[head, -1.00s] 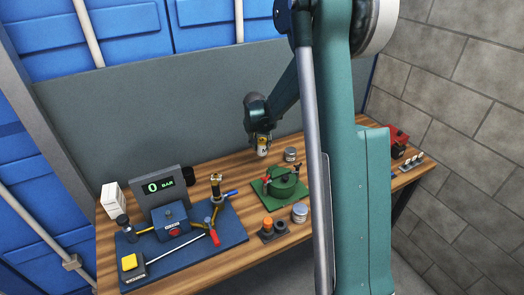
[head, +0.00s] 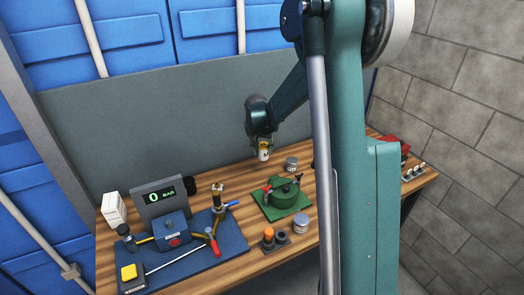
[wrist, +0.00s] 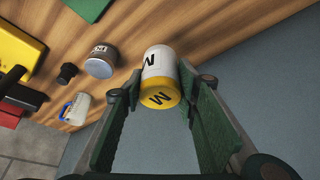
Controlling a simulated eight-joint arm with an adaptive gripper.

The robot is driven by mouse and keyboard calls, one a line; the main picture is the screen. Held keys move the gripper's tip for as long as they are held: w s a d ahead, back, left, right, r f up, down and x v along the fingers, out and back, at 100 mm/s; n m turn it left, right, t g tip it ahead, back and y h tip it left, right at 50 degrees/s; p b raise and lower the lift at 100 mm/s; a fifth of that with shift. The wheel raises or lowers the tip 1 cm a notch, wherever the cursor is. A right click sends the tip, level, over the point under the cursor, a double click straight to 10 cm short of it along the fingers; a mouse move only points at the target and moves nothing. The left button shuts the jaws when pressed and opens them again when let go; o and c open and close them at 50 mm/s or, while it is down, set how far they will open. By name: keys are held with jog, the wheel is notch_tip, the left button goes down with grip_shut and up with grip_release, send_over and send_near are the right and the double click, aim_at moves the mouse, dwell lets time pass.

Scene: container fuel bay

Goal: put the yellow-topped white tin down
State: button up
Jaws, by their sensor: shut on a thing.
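The yellow-topped white tin (wrist: 160,76) is between the fingers of my gripper (wrist: 156,100) in the wrist view, with a black letter on its side and on its yellow top. My gripper is shut on it. In the head view the tin (head: 264,154) shows small below my gripper (head: 262,142), over the back part of the wooden bench (head: 240,180). I cannot tell from the views whether the tin's base touches the bench.
A grey tin (head: 291,164) stands just right of the held tin. A green fixture (head: 283,192) is in front, and a blue pump board (head: 205,245) is at left. A grey back panel (head: 160,145) rises behind. Another tin (head: 301,224) and an orange-topped part (head: 268,234) stand near the front.

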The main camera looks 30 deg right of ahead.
jog(key=shift+a, duration=0.1)
jog(key=a, duration=1.3)
jog(key=shift+a+r+m, duration=0.15)
jog(key=shift+a+m, duration=0.05)
jog(key=shift+m, duration=0.2)
jog(key=shift+f, duration=3.15)
jog(key=shift+f, duration=1.9)
jog(key=shift+f, duration=0.1)
